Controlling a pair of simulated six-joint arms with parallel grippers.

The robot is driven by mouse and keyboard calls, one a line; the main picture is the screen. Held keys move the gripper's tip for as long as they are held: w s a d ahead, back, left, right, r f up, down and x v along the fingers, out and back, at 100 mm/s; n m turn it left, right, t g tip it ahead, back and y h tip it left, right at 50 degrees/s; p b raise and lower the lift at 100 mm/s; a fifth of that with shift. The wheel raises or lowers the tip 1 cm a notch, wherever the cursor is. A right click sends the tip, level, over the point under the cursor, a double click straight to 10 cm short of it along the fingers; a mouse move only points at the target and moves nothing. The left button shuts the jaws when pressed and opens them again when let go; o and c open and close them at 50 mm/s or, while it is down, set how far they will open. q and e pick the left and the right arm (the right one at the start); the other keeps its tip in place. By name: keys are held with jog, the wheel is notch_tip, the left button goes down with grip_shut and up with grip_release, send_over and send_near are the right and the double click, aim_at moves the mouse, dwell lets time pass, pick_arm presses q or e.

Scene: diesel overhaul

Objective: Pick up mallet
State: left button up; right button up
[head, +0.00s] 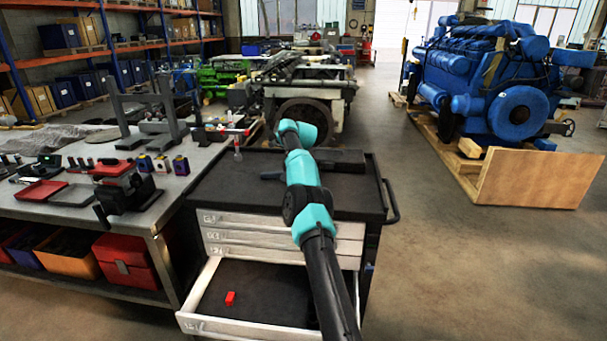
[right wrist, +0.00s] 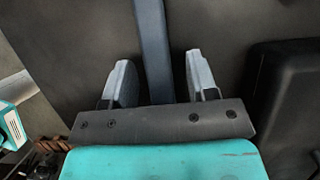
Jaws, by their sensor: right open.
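In the right wrist view, a straight dark blue-grey bar (right wrist: 152,30), which looks like the mallet's handle, runs between the two fingers of my right gripper (right wrist: 158,60). The fingers are open, with a gap on each side of the bar. The bar's near end is hidden behind the gripper's mount, and I cannot see a mallet head joined to it. In the head view, my right arm reaches over the tool cart, and its gripper is hidden. A dark object (head: 345,160) lies on the cart top, partly behind the arm. My left gripper is not in view.
A black rounded block (right wrist: 287,105) stands right of the fingers in the wrist view. The tool cart (head: 225,190) has an open lower drawer (head: 265,285) holding a small red part (head: 230,298).

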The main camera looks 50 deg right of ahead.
jog(key=shift+c, duration=0.3)
grip_shut()
jog(key=shift+s+d+r, duration=0.1)
jog(key=shift+r, duration=0.1)
